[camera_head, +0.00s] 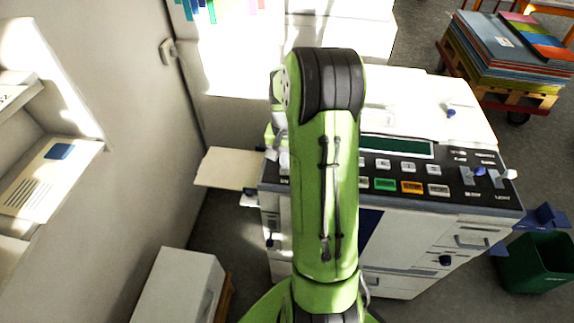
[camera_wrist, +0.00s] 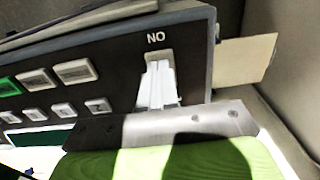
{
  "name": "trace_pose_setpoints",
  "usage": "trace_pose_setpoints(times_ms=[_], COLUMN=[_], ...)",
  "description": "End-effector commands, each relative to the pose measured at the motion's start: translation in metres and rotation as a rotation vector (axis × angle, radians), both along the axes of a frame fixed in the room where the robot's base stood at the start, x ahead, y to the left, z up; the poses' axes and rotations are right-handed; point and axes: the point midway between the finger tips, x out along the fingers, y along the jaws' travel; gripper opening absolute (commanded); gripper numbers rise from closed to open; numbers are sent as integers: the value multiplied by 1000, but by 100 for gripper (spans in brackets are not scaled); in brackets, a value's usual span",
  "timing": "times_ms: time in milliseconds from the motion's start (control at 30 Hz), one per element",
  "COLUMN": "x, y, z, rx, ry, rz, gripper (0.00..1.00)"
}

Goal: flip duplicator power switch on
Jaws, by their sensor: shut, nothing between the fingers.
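The duplicator (camera_head: 440,238) is a white machine with a dark control panel (camera_head: 445,176) in the head view; my arm covers part of it. In the wrist view the panel (camera_wrist: 120,88) appears upside down, and the label ON reads inverted. Just below that label is the light grey power switch (camera_wrist: 160,58), mostly covered by my gripper (camera_wrist: 157,66). Its pale fingers are shut together with nothing between them, their tips over the switch. Whether they touch it, and which way the switch is tipped, I cannot tell. In the head view the switch is not clearly visible.
Green (camera_head: 385,184) and orange (camera_head: 411,187) buttons sit along the panel. A cream side tray (camera_head: 228,168) juts out at the machine's left, near the wall. A green bin (camera_head: 535,262) stands at right. A white cabinet (camera_head: 180,288) stands at lower left.

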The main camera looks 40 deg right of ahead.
Motion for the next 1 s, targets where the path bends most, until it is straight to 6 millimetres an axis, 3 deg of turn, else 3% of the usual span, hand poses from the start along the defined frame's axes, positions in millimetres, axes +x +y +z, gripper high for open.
trace_pose_setpoints(times_ms=[1000], x=[0], y=[0], z=[-10], rx=[0], ry=[0], rz=[0], gripper=[0])
